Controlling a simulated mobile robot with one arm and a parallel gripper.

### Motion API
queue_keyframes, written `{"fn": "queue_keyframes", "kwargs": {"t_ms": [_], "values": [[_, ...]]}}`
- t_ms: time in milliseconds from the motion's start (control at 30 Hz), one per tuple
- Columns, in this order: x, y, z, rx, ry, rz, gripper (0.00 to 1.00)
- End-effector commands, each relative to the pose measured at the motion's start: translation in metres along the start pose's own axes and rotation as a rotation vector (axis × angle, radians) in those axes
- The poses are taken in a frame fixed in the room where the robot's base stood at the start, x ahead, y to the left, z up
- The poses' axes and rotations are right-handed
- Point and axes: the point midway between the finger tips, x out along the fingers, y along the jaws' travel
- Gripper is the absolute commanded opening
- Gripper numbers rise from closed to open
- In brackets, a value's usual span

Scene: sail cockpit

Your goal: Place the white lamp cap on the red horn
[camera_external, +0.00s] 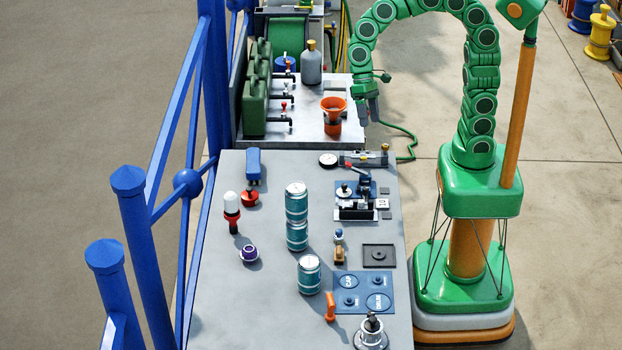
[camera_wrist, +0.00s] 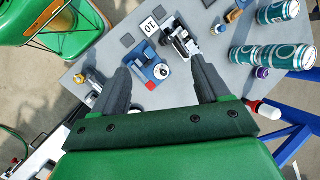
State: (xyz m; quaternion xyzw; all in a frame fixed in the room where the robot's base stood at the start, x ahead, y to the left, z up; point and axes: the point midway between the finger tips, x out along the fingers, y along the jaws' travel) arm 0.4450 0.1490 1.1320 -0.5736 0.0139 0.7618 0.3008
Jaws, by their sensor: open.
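The white lamp cap (camera_external: 231,203) is a rounded white cylinder at the left of the grey table. My gripper (camera_external: 368,109) is open and empty, pointing down, well to the right of and farther back than the cap.
Teal cans (camera_external: 309,276), two of them stacked, stand mid-table. A purple-topped jar (camera_external: 249,253) and a red-based knob (camera_external: 250,199) are near the cap. An orange funnel (camera_external: 334,104) stands on the back tray. Blue railing (camera_external: 188,183) runs along the left. The table's front left is clear.

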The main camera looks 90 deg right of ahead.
Motion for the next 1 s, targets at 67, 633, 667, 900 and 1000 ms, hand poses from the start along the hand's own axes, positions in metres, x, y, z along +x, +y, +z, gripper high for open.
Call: {"fn": "queue_keyframes", "kwargs": {"t_ms": [67,633,667,900,1000], "values": [[-0.001,0.021,0.014,-0.040,0.019,0.036,0.75],[-0.002,0.171,0.095,-0.310,0.110,0.313,0.75],[-0.001,0.179,0.099,-0.323,0.112,0.329,0.75],[0.000,0.228,0.121,-0.393,0.125,0.424,0.75],[0.001,0.237,0.125,-0.408,0.125,0.441,0.75]]}}
